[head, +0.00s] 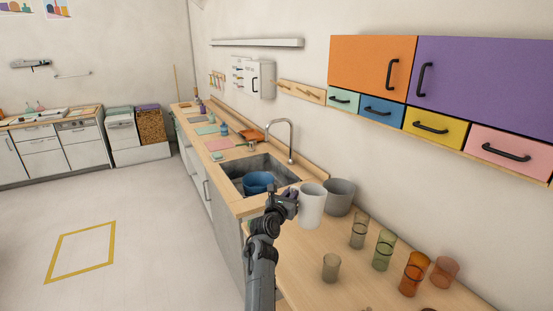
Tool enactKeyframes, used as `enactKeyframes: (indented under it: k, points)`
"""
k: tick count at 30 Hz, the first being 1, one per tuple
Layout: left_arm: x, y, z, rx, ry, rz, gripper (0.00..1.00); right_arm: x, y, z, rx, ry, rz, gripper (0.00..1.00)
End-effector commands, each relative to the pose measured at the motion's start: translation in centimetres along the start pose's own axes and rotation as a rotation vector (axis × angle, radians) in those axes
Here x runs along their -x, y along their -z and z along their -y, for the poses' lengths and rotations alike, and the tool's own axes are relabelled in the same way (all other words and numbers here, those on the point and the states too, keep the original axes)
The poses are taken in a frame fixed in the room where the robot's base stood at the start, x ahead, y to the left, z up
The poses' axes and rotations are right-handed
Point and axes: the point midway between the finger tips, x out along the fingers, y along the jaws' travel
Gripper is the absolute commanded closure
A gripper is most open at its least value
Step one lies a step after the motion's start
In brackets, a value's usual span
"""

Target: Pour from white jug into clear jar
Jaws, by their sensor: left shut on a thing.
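The white jug (312,207) stands upright, as far as I can tell, at the left end of the near wooden counter, beside the sink. My left gripper (291,197) is at its left side, shut on it; the fingertips are small and partly hidden, and so is any handle. I cannot tell the jug's contents. Several see-through vessels stand to its right. A short, pale brownish one (331,267) and a taller greyish one (358,231) look the least tinted; I cannot tell which is the clear jar. My right gripper is not in view.
A grey pot (340,197) stands right behind the jug. Green (383,250), orange (414,274) and reddish (444,272) tumblers stand further right. A sink (240,174) with a blue bowl (258,182) and tall tap (291,140) lies left. Wall cabinets (485,85) hang above.

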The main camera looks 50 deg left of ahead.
Motion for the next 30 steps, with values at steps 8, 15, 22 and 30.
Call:
enactKeyframes:
  k: [8,15,22,30]
  points:
    - [2.4,5.0,1.0,-0.001,0.029,0.002,1.00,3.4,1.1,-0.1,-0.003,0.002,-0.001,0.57]
    - [3.0,6.2,0.9,-0.018,0.029,0.009,1.00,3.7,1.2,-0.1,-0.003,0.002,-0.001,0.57]
    - [3.2,5.6,1.8,-0.077,0.030,0.022,1.00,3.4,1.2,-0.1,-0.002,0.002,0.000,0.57]
    - [3.5,4.5,3.1,-0.180,0.029,0.044,1.00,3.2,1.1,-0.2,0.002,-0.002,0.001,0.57]
